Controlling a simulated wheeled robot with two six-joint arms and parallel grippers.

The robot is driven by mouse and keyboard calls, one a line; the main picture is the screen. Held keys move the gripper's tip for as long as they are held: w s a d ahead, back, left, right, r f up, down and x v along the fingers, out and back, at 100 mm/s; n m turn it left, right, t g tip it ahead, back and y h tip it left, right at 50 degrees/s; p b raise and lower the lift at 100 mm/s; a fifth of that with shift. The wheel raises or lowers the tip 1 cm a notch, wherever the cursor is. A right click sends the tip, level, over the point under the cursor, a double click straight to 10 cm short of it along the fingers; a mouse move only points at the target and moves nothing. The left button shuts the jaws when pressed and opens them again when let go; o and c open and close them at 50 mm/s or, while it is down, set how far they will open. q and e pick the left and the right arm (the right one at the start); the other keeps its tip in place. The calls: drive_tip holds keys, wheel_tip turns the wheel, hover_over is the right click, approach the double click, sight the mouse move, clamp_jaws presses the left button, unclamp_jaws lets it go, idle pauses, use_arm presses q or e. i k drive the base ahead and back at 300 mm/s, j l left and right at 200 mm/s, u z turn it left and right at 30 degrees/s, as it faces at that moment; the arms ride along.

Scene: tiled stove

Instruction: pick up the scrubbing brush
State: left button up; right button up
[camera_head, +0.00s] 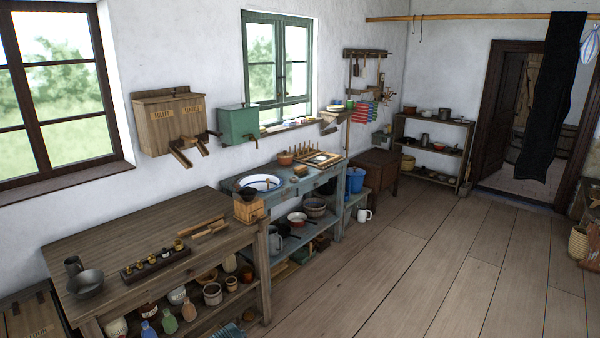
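I cannot make out the scrubbing brush for certain at this distance. A small brownish object (300,169) lies on the blue-grey washstand (331,178), between a white basin (260,183) and a tray with small items (320,160); it is too small to identify. Neither of my grippers shows in the head view.
A brown wooden table (120,245) stands at the front left, with a metal bowl (86,282) and a rack of weights (155,262). The plank floor (420,260) at the right is mostly clear.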

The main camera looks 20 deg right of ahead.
sight(302, 169)
drive_tip(key=i+l, duration=0.8)
drive_tip(key=i+l+z, duration=0.1)
drive_tip(key=i+l, duration=0.7)
drive_tip(key=i, duration=0.25)
